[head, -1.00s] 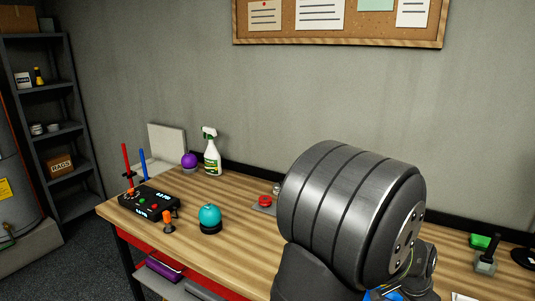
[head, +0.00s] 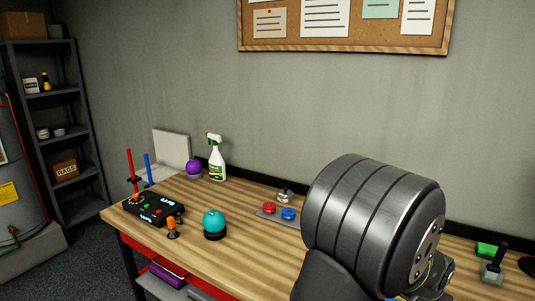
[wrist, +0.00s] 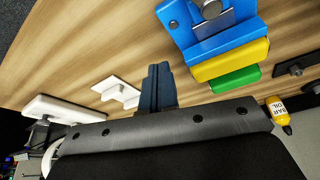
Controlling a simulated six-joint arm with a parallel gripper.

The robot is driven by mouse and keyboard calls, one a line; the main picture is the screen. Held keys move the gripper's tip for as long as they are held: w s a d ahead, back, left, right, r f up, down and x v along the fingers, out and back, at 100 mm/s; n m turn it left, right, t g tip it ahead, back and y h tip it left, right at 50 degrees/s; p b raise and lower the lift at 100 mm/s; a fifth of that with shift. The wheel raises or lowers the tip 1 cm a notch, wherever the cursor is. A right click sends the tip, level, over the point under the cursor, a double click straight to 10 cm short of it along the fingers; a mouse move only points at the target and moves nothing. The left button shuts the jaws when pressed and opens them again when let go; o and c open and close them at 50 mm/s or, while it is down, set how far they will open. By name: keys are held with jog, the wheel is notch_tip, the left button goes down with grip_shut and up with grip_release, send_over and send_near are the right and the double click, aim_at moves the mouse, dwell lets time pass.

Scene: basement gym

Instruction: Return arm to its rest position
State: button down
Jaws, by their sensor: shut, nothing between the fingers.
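My arm's large dark grey cylindrical link fills the right foreground of the head view and hides part of the wooden workbench (head: 262,240). My gripper is not visible there. In the wrist view, my gripper (wrist: 158,72) shows as two dark fingers side by side, shut and empty. Below the fingers runs a grey bolted edge that hides what is under it. A light wooden surface lies beyond the fingertips; I cannot tell how far off it is.
In the wrist view, a blue fixture (wrist: 210,42) with yellow and green blocks is right of the fingers; a white bracket (wrist: 116,92) is left. The bench also holds a spray bottle (head: 216,160), teal ball (head: 213,221), black control box (head: 152,208) and red button (head: 268,205).

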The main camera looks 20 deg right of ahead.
jog(key=shift+s+a, duration=0.1)
dwell(0.3)
